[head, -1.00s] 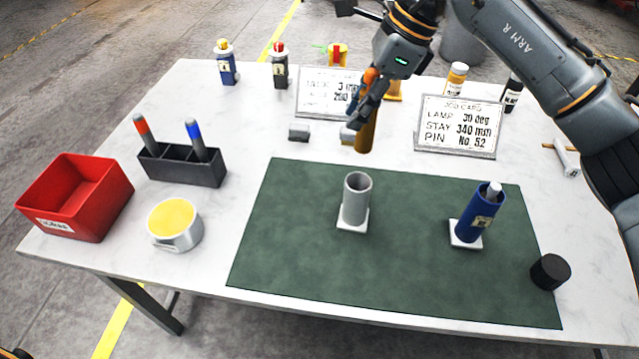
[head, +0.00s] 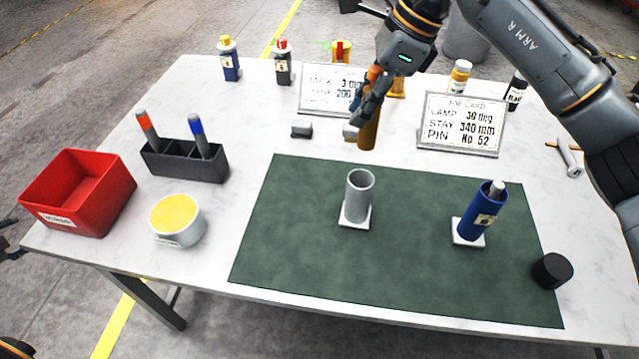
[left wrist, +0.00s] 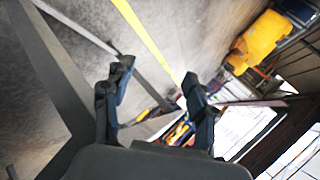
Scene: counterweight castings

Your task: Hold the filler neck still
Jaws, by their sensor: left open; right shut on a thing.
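A grey open-topped tube (head: 359,193), which looks like the filler neck, stands upright on a small white base on the green mat (head: 300,245). My right gripper (head: 366,105) is above and behind it, shut on a brown cylinder (head: 369,132) that hangs down, apart from the tube. The gripper partly hides the cylinder's top. My left gripper (head: 8,240) just shows at the left picture edge, beyond the red bin. In the left wrist view its fingers (left wrist: 158,72) are apart with nothing between them. That view does not show the tube.
A red bin (head: 75,195), a tin with a yellow top (head: 177,220) and a pen holder (head: 185,163) stand left. Job cards stand behind. The mat's front is clear.

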